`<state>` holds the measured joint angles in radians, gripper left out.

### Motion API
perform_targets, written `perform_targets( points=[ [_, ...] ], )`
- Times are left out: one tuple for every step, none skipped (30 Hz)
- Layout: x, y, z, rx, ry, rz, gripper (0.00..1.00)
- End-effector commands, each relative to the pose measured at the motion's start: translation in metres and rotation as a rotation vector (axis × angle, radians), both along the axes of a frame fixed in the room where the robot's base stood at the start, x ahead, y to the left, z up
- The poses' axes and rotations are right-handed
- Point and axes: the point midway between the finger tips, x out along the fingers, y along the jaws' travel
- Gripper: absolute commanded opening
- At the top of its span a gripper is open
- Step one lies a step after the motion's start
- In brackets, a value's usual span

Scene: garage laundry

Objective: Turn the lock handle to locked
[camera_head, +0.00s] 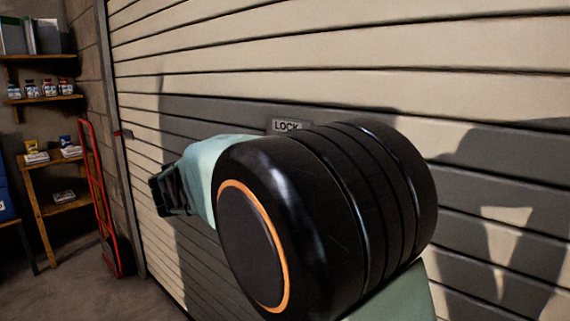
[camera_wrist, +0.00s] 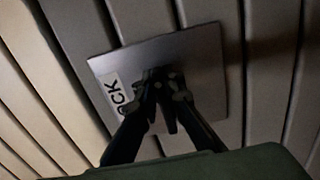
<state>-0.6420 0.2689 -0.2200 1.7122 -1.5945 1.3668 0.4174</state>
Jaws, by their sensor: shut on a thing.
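The lock plate (camera_wrist: 205,58) is a grey metal square on the slatted door in the wrist view, tilted in the picture, with a white label reading "OCK" at its left side. In the head view the label (camera_head: 287,126) reads "LOCK" and shows just above my arm. My gripper (camera_wrist: 164,88) is at the middle of the plate, its dark fingers close together and shut on the lock handle. The handle is mostly hidden between and behind the fingers, so I cannot tell its angle. In the head view my own arm hides the handle.
The beige roller door (camera_head: 330,45) fills most of the head view. A red hand truck (camera_head: 99,200) stands by the wall at the left. Wooden shelves (camera_head: 62,205) with small jars and boxes are beyond it. The floor (camera_head: 75,285) at the lower left is clear.

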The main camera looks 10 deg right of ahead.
Motion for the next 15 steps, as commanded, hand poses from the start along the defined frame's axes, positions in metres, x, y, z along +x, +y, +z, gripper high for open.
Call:
perform_targets(
  points=[
    [0.002,0.0051,-0.0031,0.005,0.0,0.013,0.0],
    [0.002,0.0051,-0.0029,0.006,-0.002,0.013,0.0],
    [0.0021,0.0052,-0.0025,0.007,-0.003,0.013,0.0],
    [0.0021,0.0052,-0.0023,0.008,-0.004,0.013,0.0],
    [0.0021,0.0053,-0.002,0.007,-0.005,0.013,0.0],
    [0.0021,0.0053,-0.0018,0.008,-0.006,0.014,0.0],
    [0.0021,0.0053,-0.0016,0.008,-0.006,0.014,0.0],
    [0.0022,0.0054,-0.0014,0.008,-0.006,0.014,0.0],
    [0.0022,0.0054,-0.0013,0.007,-0.006,0.014,0.0],
    [0.0022,0.0054,-0.0012,0.007,-0.006,0.014,0.0],
    [0.0022,0.0054,-0.0011,0.007,-0.006,0.014,0.0],
    [0.0022,0.0054,-0.0009,0.007,-0.006,0.014,0.0],
    [0.0023,0.0055,-0.0008,0.007,-0.006,0.014,0.0],
    [0.0023,0.0055,-0.0008,0.006,-0.007,0.014,0.09],
    [0.0024,0.0056,-0.0006,0.006,-0.007,0.015,0.13]
  ],
)
